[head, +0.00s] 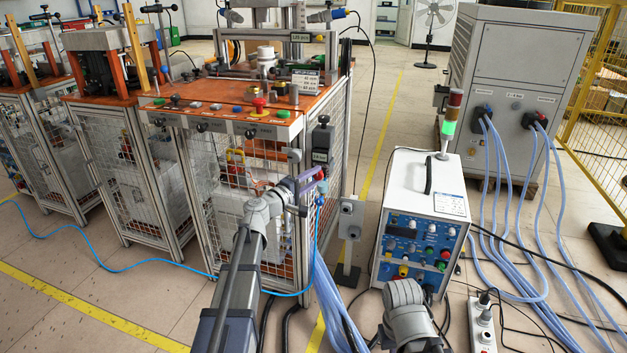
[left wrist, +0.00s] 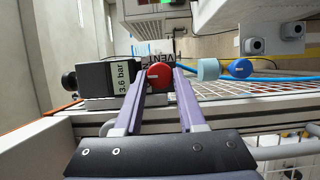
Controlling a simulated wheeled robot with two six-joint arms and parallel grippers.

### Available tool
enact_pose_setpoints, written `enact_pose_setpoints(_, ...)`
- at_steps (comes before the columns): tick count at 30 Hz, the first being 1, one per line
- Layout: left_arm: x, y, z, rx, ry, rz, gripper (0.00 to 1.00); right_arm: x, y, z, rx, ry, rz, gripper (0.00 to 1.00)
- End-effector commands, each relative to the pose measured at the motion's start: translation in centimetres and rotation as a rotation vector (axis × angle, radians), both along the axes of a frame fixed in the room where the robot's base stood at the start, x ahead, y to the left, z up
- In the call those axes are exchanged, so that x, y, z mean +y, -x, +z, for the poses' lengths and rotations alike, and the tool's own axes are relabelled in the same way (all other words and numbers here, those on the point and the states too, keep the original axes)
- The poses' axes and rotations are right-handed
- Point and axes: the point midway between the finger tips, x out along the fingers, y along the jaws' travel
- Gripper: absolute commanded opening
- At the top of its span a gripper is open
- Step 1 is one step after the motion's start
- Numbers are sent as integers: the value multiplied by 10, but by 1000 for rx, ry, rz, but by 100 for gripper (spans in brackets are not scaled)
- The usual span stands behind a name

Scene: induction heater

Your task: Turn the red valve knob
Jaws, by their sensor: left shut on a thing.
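The red valve knob (left wrist: 160,76) is in the left wrist view, a round red cap beside a black gauge box (left wrist: 108,77) that reads 3.6 bar. My left gripper (left wrist: 161,84) has its two purple fingers on either side of the knob and is shut on it. In the head view my left gripper (head: 313,178) is at the right front post of the orange-topped machine, just below the dark gauge box (head: 322,142). The fingers mostly hide the knob there. My right gripper is not in view; only part of my right arm shows at the bottom.
The orange-topped machine (head: 225,117) has mesh sides. A white control box (head: 425,190) with knobs and a signal light stands to the right, before a large grey cabinet (head: 520,80) with pale blue hoses. Blue tubing and cables cross the floor below.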

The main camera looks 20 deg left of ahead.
Motion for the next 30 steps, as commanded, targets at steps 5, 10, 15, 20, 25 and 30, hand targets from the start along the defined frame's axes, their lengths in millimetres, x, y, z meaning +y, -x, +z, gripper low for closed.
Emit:
enact_pose_setpoints(5, 0, 1, 0, 1, 5, -1, 0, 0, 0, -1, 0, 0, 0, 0)
enact_pose_setpoints(10, 0, 1, 0, 1, 5, -1, 0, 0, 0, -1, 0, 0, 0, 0)
enact_pose_setpoints(15, 0, 1, 0, 1, 5, -1, 50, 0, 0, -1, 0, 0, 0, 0)
enact_pose_setpoints(20, 0, 1, 0, 1, 5, 0, 68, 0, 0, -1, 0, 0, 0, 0)
enact_pose_setpoints(25, 0, 0, 0, 0, 5, 0, 68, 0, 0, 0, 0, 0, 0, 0)
enact_pose_setpoints(30, 0, 0, 3, -1, -26, 0, 68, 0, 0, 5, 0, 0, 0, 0)
